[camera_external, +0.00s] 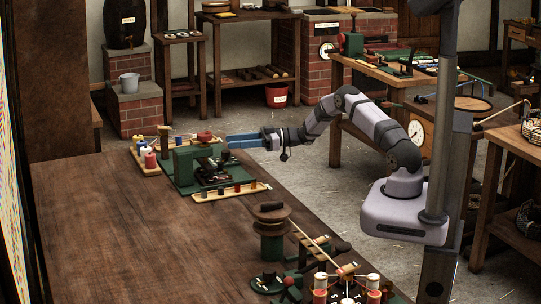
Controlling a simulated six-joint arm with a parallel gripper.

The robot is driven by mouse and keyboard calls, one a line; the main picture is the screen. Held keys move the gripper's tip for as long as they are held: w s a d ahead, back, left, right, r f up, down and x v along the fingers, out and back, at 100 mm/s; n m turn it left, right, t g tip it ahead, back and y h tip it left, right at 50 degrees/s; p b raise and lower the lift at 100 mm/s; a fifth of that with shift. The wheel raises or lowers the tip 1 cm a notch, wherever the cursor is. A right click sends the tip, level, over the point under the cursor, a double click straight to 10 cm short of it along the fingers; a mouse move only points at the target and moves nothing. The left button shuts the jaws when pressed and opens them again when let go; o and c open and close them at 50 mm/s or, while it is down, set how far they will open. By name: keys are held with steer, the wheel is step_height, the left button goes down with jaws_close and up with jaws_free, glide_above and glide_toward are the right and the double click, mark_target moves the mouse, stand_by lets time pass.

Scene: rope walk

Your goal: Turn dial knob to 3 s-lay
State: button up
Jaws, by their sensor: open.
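I cannot tell whether this red knob is the dial knob, and no dial marks can be read at this size. My gripper (230,141) has blue fingers and reaches in level from the right, with its tips just right of the red knob and apart from it. It is open, and nothing shows between its fingers. The machine's far side is hidden.
A tray of small spools (151,160) lies left of the machine, and a strip with coloured pegs (232,190) lies in front of it. A green post with a brown top (270,240) stands at the near right. The wooden table (130,240) is clear at the left and front.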

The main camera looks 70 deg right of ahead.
mark_target(225, 151)
steer(key=shift+a+f+m+t+h, duration=0.35)
steer(key=shift+m+t+h, duration=0.35)
steer(key=f+m+h, duration=0.1)
steer(key=h, duration=0.1)
steer(key=s+f+m+t+h, duration=0.1)
steer(key=s+d+f+m+h, duration=0.1)
steer(key=h, duration=0.1)
steer(key=shift+d+f+h, duration=0.1)
steer(key=shift+f+h, duration=0.2)
steer(key=shift+s+d+f+m+h, duration=0.2)
steer(key=shift+s+f+m+h, duration=0.2)
steer(key=shift+s+f+h, duration=0.1)
steer(key=shift+w, duration=0.1)
steer(key=shift+w, duration=0.1)
steer(key=shift+w+a+p, duration=0.15)
steer(key=shift+w+p, duration=0.2)
steer(key=shift+w, duration=1.45)
steer(key=shift+w+a+p, duration=0.1)
steer(key=shift+w+p, duration=0.25)
steer(key=shift+w, duration=1.4)
steer(key=c, duration=1)
